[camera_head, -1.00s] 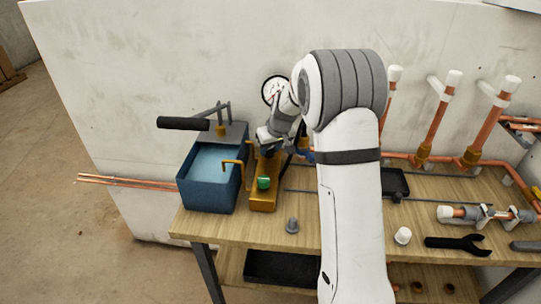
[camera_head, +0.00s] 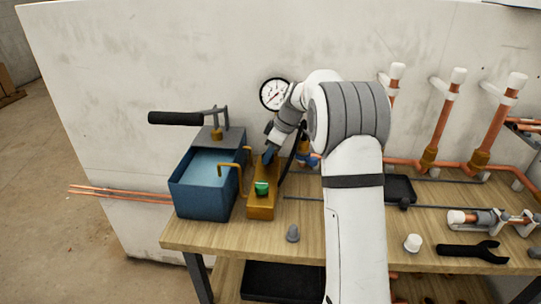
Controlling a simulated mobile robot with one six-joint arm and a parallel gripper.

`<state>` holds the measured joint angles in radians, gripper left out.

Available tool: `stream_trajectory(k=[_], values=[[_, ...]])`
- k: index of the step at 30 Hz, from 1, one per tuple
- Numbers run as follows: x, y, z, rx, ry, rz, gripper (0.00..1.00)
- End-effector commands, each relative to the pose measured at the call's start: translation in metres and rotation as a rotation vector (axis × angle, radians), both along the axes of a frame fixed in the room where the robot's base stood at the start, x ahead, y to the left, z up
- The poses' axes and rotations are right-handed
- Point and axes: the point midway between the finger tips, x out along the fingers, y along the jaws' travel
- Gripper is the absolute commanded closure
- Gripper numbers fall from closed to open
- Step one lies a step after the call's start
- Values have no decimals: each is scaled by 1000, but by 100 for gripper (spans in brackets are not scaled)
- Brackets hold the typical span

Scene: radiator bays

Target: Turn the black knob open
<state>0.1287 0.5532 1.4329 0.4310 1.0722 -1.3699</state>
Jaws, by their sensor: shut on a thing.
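A brass valve block (camera_head: 262,208) stands on the bench, right of the blue tank. A green knob (camera_head: 262,188) sits on its front part. My gripper (camera_head: 268,155) points down at the back end of this block, with its fingers close together. It is shut on what appears to be the black knob, which is mostly hidden by the fingers. How far the knob is turned cannot be made out.
A blue water tank (camera_head: 203,195) with a black pump handle (camera_head: 175,118) stands left of the block. A pressure gauge (camera_head: 274,94) is behind my wrist. A grey cone (camera_head: 292,233), a white cap (camera_head: 413,243) and a black wrench (camera_head: 472,253) lie on the bench.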

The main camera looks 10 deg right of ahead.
Motion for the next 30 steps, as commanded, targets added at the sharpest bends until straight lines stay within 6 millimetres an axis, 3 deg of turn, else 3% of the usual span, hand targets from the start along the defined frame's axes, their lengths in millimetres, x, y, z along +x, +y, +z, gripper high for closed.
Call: stream_trajectory(k=[20, 21, 28, 30], values=[[0, 1, -1, 0, 2, 61, 89], [0, 1, -1, 0, 2, 61, 64], [0, 0, -1, 0, 1, 60, 45], [0, 0, 0, 0, 1, 60, 44]])
